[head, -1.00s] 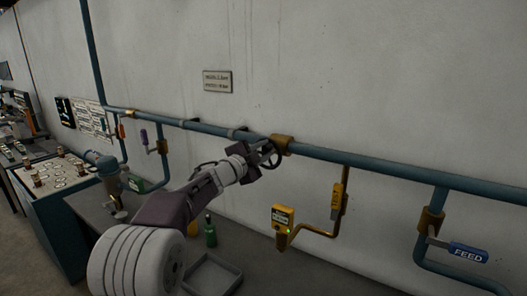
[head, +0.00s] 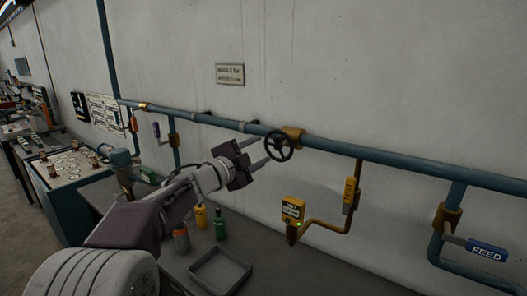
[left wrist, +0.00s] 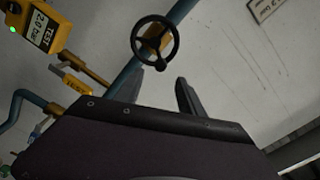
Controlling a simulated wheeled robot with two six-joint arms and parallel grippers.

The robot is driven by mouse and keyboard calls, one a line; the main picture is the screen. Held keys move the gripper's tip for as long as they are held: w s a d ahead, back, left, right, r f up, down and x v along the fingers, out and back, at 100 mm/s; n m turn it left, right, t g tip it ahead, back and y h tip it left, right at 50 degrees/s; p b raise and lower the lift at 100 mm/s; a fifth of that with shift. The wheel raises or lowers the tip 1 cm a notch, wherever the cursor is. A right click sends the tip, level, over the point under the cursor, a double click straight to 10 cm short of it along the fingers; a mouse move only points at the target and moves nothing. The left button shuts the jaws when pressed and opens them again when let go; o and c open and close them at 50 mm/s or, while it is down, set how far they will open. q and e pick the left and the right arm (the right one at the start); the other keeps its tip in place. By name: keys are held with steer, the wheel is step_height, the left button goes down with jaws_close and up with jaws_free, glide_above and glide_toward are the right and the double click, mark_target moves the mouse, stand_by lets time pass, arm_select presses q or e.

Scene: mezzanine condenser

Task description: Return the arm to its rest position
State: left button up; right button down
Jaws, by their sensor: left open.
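My left gripper (head: 262,153) is open and empty, with its two fingers pointing toward the wall pipe. A dark handwheel (head: 280,146) sits on the blue pipe (head: 370,155), just right of the fingertips and apart from them. The left wrist view shows the handwheel (left wrist: 155,41) ahead of the two spread fingers (left wrist: 160,90), with nothing between them. My left arm (head: 135,220) reaches in from the lower left above the bench. My right gripper is not in view.
A yellow test gauge (head: 292,211), a yellow-handled valve (head: 350,195) and a blue FEED handle (head: 486,249) hang along the pipe to the right. Below, the bench holds a grey tray (head: 221,272), a green bottle (head: 219,224) and a yellow bottle (head: 201,217). A control console (head: 62,178) stands left.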

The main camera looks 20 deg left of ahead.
arm_select(q)
steer(key=shift+w, duration=0.1)
steer(key=s+d+f+n+g, duration=0.1)
steer(key=d+f, duration=0.4)
steer(key=d, duration=0.1)
steer(key=s+a+f+n+g+y, duration=0.25)
steer(key=s+f+n, duration=0.2)
steer(key=f, duration=0.55)
steer(key=s+a+f+n+g+y, duration=0.1)
steer(key=s+f+n+g+y, duration=0.3)
steer(key=f, duration=0.5)
steer(key=s+f+n+g, duration=0.3)
steer(key=s+f, duration=0.4)
steer(key=s, duration=0.3)
steer(key=s+a+f+n+g, duration=0.1)
steer(key=s+f+n+g, duration=0.3)
steer(key=s+f, duration=0.4)
steer(key=s+g, duration=0.1)
steer(key=s, duration=0.1)
steer(key=shift+s+a+f, duration=0.15)
steer(key=shift+s+a, duration=0.1)
steer(key=shift+s, duration=0.05)
steer(key=shift+h, duration=0.25)
